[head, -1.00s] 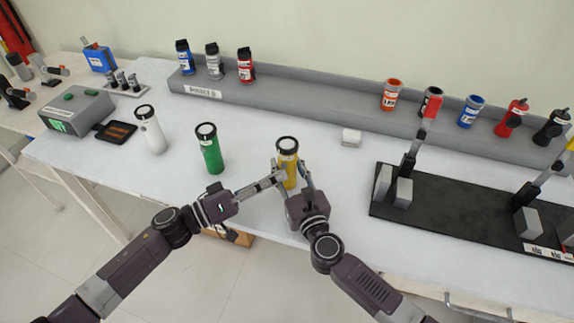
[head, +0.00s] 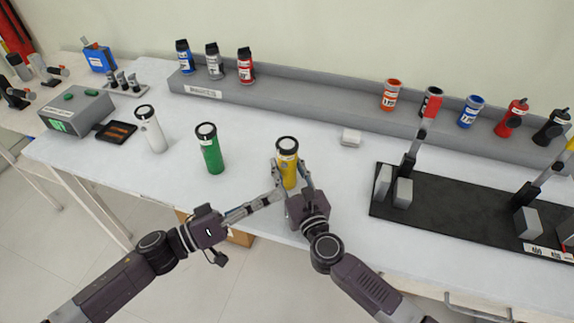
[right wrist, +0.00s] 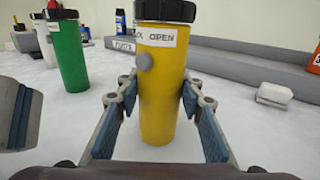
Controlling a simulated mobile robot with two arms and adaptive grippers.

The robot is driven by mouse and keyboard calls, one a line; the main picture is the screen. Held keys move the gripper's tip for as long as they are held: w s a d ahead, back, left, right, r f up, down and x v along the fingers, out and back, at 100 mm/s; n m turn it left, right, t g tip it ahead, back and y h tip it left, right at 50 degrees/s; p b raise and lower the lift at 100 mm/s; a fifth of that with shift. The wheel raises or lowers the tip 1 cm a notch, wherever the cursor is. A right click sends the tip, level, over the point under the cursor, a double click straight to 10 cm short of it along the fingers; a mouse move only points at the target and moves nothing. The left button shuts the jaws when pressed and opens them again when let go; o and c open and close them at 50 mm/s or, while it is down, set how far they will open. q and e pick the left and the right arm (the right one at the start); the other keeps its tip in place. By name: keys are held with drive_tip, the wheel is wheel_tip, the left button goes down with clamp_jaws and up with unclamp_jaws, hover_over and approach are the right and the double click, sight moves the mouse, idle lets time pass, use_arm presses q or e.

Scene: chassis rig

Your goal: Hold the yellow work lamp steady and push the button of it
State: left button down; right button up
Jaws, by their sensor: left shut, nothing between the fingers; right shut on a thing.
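The yellow work lamp (head: 287,166) stands upright on the white table, with a black cap on top. In the right wrist view the lamp (right wrist: 160,95) shows a white label and a round grey button (right wrist: 144,62) on its side. My right gripper (head: 294,187) is shut on the lamp, one finger on each side; the fingers also flank it in the right wrist view (right wrist: 160,110). My left gripper (head: 278,194) is shut and empty, its tip low and just left of the lamp in the head view. Whether it touches the lamp cannot be told.
A green lamp (head: 210,150) and a white lamp (head: 151,130) stand to the left. A grey shelf (head: 300,98) with several small bottles runs along the back. A black fixture board (head: 455,215) lies at the right. A small white block (head: 351,136) lies behind the lamp.

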drive_tip(key=o, duration=1.5)
drive_tip(key=shift+c, duration=0.2)
